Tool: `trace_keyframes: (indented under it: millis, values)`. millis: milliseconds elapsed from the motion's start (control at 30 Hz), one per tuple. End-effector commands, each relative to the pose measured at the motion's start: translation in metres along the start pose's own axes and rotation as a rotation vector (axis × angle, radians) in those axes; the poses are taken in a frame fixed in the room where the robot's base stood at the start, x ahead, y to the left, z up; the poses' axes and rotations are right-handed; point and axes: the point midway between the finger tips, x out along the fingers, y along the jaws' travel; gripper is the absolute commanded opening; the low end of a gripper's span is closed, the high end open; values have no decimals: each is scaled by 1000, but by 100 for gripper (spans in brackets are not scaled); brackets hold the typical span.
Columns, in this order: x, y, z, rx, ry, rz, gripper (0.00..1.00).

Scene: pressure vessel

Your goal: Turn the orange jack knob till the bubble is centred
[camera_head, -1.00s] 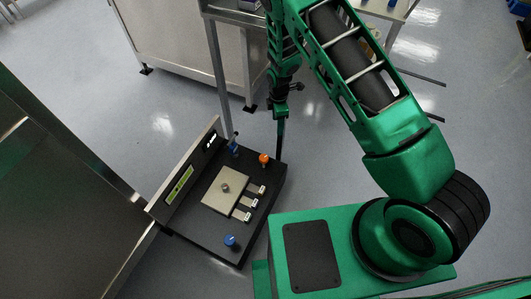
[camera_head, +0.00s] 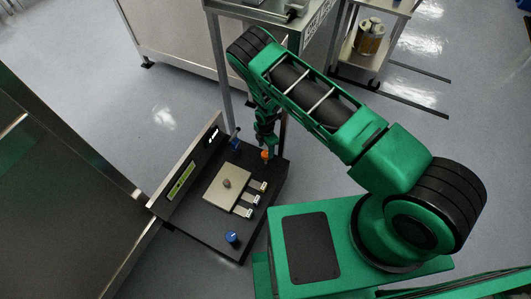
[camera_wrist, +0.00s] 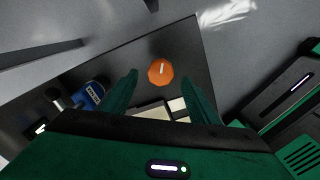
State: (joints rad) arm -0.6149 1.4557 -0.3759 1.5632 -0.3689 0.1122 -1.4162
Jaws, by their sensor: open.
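The orange jack knob (camera_head: 264,155) stands near the far right corner of the black bench unit (camera_head: 203,216). In the wrist view the orange knob (camera_wrist: 160,72) has a white mark on top and lies just ahead of the fingertips, between their lines. My gripper (camera_wrist: 158,88) is open and empty, with a green finger on each side. In the head view my gripper (camera_head: 268,140) is right above the knob and partly covers it. A green display (camera_head: 181,181) sits on the unit's raised left panel. I cannot make out a bubble.
A blue knob (camera_head: 232,239) stands at the unit's near edge, and another blue knob (camera_wrist: 90,95) stands left of my gripper. A square plate (camera_head: 222,197) carries a small grey piece. A steel post (camera_head: 222,75) rises behind the unit.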

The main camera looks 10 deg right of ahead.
Motion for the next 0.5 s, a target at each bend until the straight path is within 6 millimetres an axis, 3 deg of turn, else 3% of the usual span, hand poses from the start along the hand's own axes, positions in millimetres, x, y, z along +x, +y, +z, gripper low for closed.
trace_keyframes:
  millis: [200,500]
  values:
    - [28,-1,1,1,-1,-1,55]
    - [38,0,1,2,0,0,55]
